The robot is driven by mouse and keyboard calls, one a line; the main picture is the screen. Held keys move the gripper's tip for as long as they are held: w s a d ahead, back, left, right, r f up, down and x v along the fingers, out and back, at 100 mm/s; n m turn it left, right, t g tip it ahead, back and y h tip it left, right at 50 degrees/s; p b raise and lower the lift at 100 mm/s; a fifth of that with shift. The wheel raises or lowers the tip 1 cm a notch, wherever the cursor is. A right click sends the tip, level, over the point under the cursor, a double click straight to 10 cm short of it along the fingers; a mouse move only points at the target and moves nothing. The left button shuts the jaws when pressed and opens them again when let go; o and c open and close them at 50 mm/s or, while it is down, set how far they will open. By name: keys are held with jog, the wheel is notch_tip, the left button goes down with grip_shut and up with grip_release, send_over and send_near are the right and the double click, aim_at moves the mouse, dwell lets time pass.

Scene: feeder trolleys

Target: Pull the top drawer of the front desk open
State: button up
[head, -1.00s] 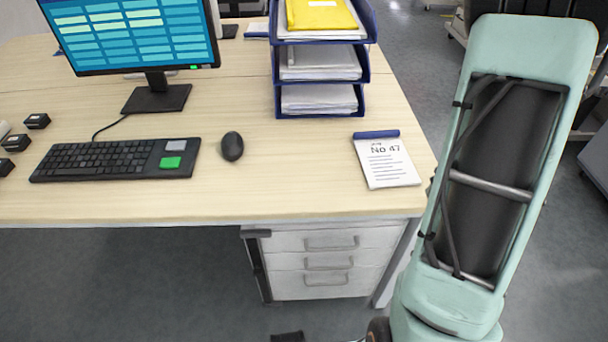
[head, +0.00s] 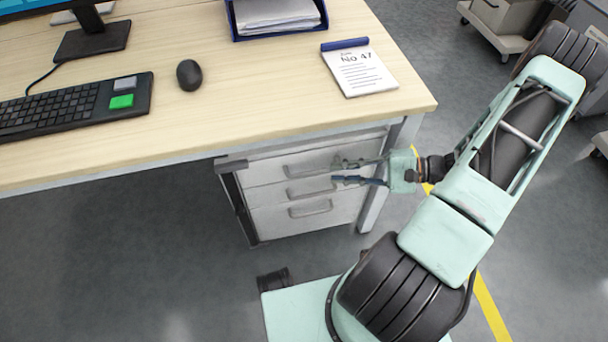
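The front desk (head: 260,95) has a light wood top with a white drawer unit below its right end. The top drawer (head: 262,171) is a white front with a grey bar handle (head: 303,171) and looks shut, flush with the unit. My gripper (head: 336,171) reaches in from the right, pale green with dark fingers. Its fingers are apart with nothing visible between them. The fingertips appear just right of the top and second handles, in front of the unit. Whether they touch the drawer front cannot be told. The fingers hide part of the drawers' right side.
Below are two more drawers with handles (head: 311,208). The desk's right leg (head: 379,205) stands beside the unit. A notepad (head: 359,70), mouse (head: 189,75), keyboard (head: 70,105) and paper tray (head: 282,35) lie above. The floor before the drawers is mostly clear.

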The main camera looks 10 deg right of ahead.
aim_at(308, 174)
jog(key=b+x, duration=0.2)
jog(key=x, duration=0.8)
jog(key=shift+a, duration=0.1)
jog(key=shift+c, duration=0.3)
grip_shut()
